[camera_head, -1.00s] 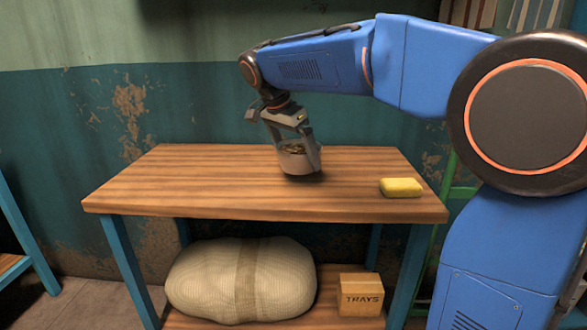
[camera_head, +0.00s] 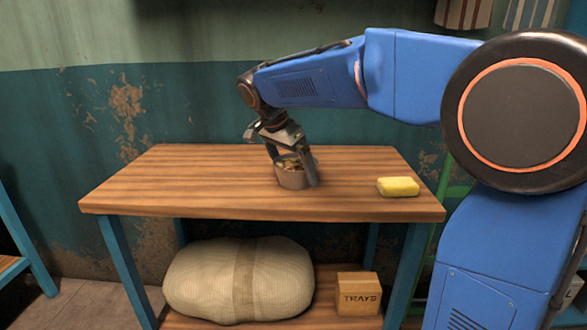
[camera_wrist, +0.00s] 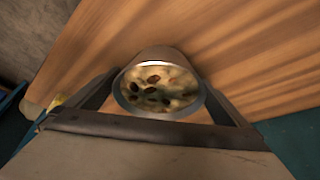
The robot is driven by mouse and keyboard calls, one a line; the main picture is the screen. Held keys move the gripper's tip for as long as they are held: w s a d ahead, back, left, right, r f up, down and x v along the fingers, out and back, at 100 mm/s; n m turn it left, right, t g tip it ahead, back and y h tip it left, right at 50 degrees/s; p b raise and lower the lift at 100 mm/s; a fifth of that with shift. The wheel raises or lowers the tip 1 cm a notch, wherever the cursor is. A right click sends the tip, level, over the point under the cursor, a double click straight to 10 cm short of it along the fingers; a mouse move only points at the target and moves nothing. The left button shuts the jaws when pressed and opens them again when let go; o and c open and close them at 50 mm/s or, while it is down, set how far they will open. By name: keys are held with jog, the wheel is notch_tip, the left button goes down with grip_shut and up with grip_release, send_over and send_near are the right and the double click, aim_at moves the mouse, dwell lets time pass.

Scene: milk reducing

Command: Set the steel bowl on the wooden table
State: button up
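The steel bowl (camera_head: 291,180) is a small round grey vessel holding a pale filling with dark pieces. It sits upright at the wooden table's (camera_head: 180,180) middle and looks to rest on the top, though its underside is hidden. My gripper (camera_head: 292,170) reaches down from above with one finger on each side of the bowl, close against its wall. In the wrist view the bowl (camera_wrist: 160,58) lies between the two fingers (camera_wrist: 162,88), its filling seen from above.
A yellow sponge-like block (camera_head: 398,187) lies on the table to the right. Below the top are a large wrapped sack (camera_head: 215,280) and a box marked TRAYS (camera_head: 358,295). The left part of the tabletop is clear. A worn wall stands behind.

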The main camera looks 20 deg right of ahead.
jog(key=v, duration=1.2)
jog(key=shift+r, duration=0.15)
jog(key=s+d+f+n+t+y, duration=0.1)
jog(key=s+d+f+n, duration=0.3)
jog(key=s, duration=0.4)
jog(key=s+d+f+n+y, duration=0.1)
jog(key=s+d+f+n, duration=0.1)
jog(key=s+d+f, duration=0.4)
jog(key=s+d+f+n+t+y, duration=0.1)
jog(key=s+f+n, duration=0.5)
jog(key=s+f, duration=0.9)
jog(key=shift+s+d+n+t+y, duration=0.3)
jog(key=shift+s+d+t+y, duration=0.15)
jog(key=shift+s, duration=0.5)
